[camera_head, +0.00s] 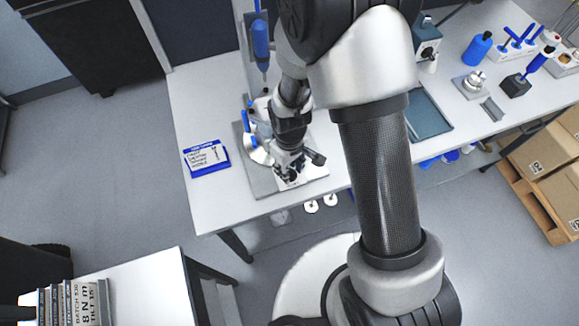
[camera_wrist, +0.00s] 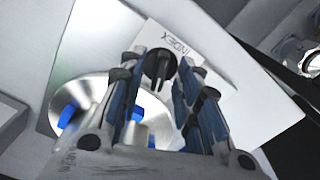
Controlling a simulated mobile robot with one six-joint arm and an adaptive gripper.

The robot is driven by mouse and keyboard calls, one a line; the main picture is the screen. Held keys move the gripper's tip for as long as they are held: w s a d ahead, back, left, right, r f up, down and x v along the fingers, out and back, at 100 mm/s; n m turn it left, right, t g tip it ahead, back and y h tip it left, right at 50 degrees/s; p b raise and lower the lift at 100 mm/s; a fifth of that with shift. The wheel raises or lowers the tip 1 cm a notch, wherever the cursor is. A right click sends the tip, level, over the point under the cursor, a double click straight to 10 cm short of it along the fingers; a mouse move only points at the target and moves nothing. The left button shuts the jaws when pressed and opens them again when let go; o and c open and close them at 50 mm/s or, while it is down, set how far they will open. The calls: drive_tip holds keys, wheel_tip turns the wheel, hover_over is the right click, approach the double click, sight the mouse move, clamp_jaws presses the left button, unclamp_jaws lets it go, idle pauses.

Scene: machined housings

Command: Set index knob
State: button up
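The black index knob (camera_wrist: 158,64) shows in the wrist view beside a white plate lettered INDEX (camera_wrist: 182,42). My gripper (camera_wrist: 163,70) is open, with one finger on each side of the knob in the picture. A gap shows between the knob and the fingers, though the depth between them is hard to judge. In the head view my gripper (camera_head: 288,172) is low over the front of the grey fixture plate (camera_head: 262,184) on the table. The knob cannot be made out there behind the gripper. The knob's pointer setting is not readable.
A round metal disc (camera_wrist: 82,100) with blue clamps lies left of the fingers in the wrist view. In the head view, a blue-framed card (camera_head: 206,157) lies left of the fixture. A blue screwdriver-like tool (camera_head: 260,42) hangs behind. A blue-grey tray (camera_head: 428,115) lies right.

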clamp_jaws()
drive_tip(key=shift+m, duration=0.4)
drive_tip(key=m, duration=0.6)
drive_tip(key=shift+b, duration=0.3)
drive_tip(key=m, duration=0.5)
drive_tip(key=shift+m, duration=0.4)
drive_tip(key=m, duration=0.5)
idle(0.3)
drive_tip(key=shift+o, duration=0.2)
unclamp_jaws()
